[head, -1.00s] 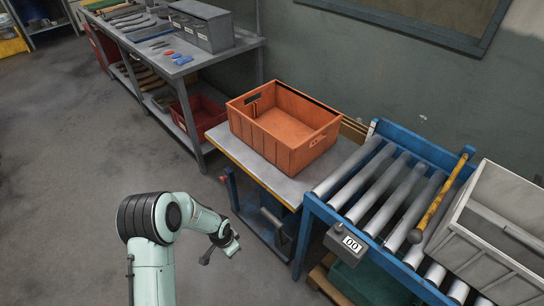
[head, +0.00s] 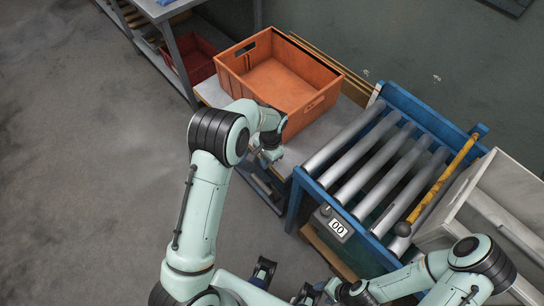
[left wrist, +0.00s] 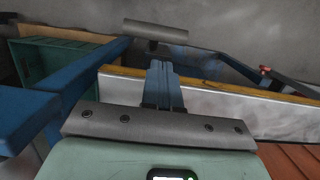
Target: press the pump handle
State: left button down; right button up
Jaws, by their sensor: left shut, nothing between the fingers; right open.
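The pump handle is a grey bar; in the left wrist view the bar (left wrist: 155,31) lies crosswise just beyond the fingertips of my left gripper (left wrist: 161,66). The fingers are shut together and empty, and I cannot tell whether they touch the bar. In the head view my left gripper (head: 270,154) is at the front of the lift table (head: 213,92), below the orange crate, and my arm hides much of it. There I cannot clearly make out the handle. My right gripper (head: 285,282) is open and empty at the bottom of the head view.
An orange crate (head: 235,84) stands on the lift table. A blue roller conveyor (head: 300,192) adjoins it on the right, with a display box (head: 336,228) and a grey bin (head: 500,205). A red-tipped lever (left wrist: 265,70) shows in the left wrist view. Floor is clear at left.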

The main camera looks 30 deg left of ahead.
aim_at(268, 195)
pick_arm(q)
jog(key=shift+w+d+r, duration=0.4)
jog(key=shift+w+r, duration=0.05)
jog(key=shift+r, duration=0.1)
pick_arm(e)
jog(key=shift+w+r, duration=0.15)
jog(key=shift+w, duration=0.15)
pick_arm(q)
jog(key=shift+s, duration=0.1)
jog(key=f, duration=0.3)
jog(key=s+f, duration=0.1)
jog(key=f, duration=0.5)
jog(key=shift+s+a+f, duration=0.3)
jog(key=shift+a+f, duration=0.05)
jog(key=shift+f, duration=0.05)
